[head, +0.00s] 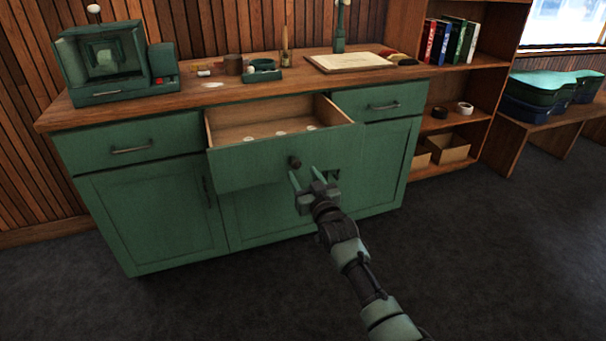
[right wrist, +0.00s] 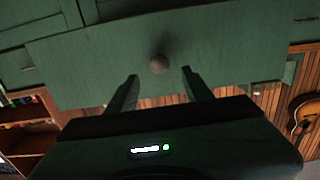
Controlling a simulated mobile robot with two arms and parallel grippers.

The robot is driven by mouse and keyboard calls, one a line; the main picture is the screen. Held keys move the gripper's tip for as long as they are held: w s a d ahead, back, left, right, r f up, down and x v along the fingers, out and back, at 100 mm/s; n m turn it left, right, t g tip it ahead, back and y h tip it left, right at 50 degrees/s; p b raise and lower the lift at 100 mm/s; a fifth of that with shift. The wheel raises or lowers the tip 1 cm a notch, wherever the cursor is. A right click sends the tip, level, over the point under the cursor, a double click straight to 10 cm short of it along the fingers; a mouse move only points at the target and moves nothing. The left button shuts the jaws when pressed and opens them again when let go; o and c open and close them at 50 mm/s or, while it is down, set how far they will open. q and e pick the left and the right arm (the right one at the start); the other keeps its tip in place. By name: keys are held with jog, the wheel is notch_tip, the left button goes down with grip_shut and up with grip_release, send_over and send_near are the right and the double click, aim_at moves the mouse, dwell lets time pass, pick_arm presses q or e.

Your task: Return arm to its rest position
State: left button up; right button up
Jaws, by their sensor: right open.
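My right gripper (head: 305,178) is open in front of the green cabinet. Its two fingers point toward the middle drawer (head: 250,165), which is pulled out with its inside showing. The drawer's round dark knob (head: 295,162) sits just beyond the fingertips. In the right wrist view the knob (right wrist: 159,64) shows beyond and between the open fingers (right wrist: 160,78), with nothing held. Several small pale round things (head: 281,133) lie on the drawer's floor. My left gripper is not in view.
The green cabinet's wooden top (head: 215,90) holds a green boxy device (head: 103,62), small items and a pale board (head: 348,62). A wooden shelf (head: 460,100) and a bench with cases (head: 540,90) stand at right. The dark floor (head: 500,250) in front is clear.

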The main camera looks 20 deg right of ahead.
jog(key=s+f+n+g+p, duration=0.1)
jog(key=s+f+g+p, duration=0.3)
jog(key=s+f, duration=1)
jog(key=s+f+g+p, duration=0.35)
jog(key=s+f, duration=0.65)
jog(key=f, duration=0.8)
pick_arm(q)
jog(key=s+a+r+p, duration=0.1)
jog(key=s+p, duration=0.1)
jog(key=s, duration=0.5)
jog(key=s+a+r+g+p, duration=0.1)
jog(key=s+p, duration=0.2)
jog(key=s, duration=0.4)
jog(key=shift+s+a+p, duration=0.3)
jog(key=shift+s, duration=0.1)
pick_arm(e)
jog(key=s+f+g, duration=0.3)
jog(key=s+f, duration=0.1)
jog(key=s, duration=1.1)
jog(key=s+f+g, duration=0.3)
jog(key=s+f, duration=0.1)
jog(key=s, duration=1.1)
jog(key=s+f+n+g, duration=0.1)
jog(key=s+f+g, duration=0.2)
jog(key=s, duration=1.1)
jog(key=shift+s+d+f+h, duration=0.3)
jog(key=shift+s+f, duration=0.1)
jog(key=shift+f, duration=0.3)
